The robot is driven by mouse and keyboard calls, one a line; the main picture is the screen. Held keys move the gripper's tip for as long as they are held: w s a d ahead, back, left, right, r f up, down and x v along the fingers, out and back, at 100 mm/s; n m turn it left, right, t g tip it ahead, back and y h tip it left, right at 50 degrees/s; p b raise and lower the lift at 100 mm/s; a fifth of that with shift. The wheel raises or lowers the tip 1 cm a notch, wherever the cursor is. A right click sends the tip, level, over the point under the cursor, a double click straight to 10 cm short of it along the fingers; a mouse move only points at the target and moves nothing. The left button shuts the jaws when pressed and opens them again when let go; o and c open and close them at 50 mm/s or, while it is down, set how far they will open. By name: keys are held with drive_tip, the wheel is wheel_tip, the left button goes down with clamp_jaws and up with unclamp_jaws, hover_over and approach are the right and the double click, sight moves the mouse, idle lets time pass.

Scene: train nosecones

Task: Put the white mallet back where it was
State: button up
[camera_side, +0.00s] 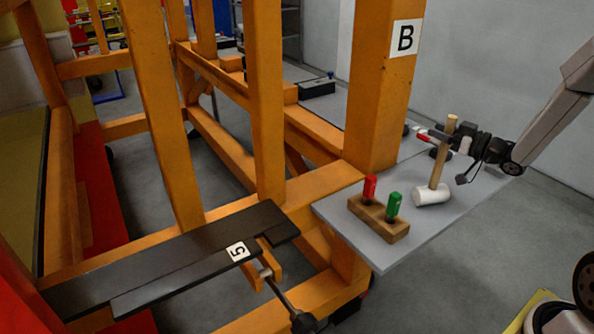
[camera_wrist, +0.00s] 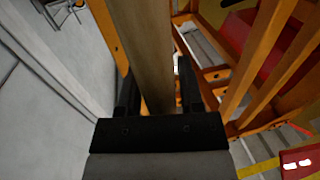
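The white mallet has a white head (camera_side: 432,195) and a wooden handle (camera_side: 437,172) that points up, tilted slightly right. Its head is at the grey table top; I cannot tell whether it touches. My gripper (camera_side: 446,138) comes in from the right, near the top of the handle. In the wrist view the handle (camera_wrist: 145,50) runs between the two black fingers of my gripper (camera_wrist: 158,92), which appear closed against its sides. The mallet's head is not visible in the wrist view.
A wooden block (camera_side: 379,218) holding a red-handled tool (camera_side: 369,187) and a green-handled tool (camera_side: 393,206) stands left of the mallet head. An orange post marked B (camera_side: 385,90) rises behind. Small red and dark items (camera_side: 424,134) lie farther back. The table's front right is clear.

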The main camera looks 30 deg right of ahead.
drive_tip(key=shift+o, duration=0.9)
drive_tip(key=s+d, duration=0.1)
drive_tip(key=s, duration=0.6)
drive_tip(key=shift+s+d+r, duration=0.2)
drive_tip(key=shift+d, duration=0.05)
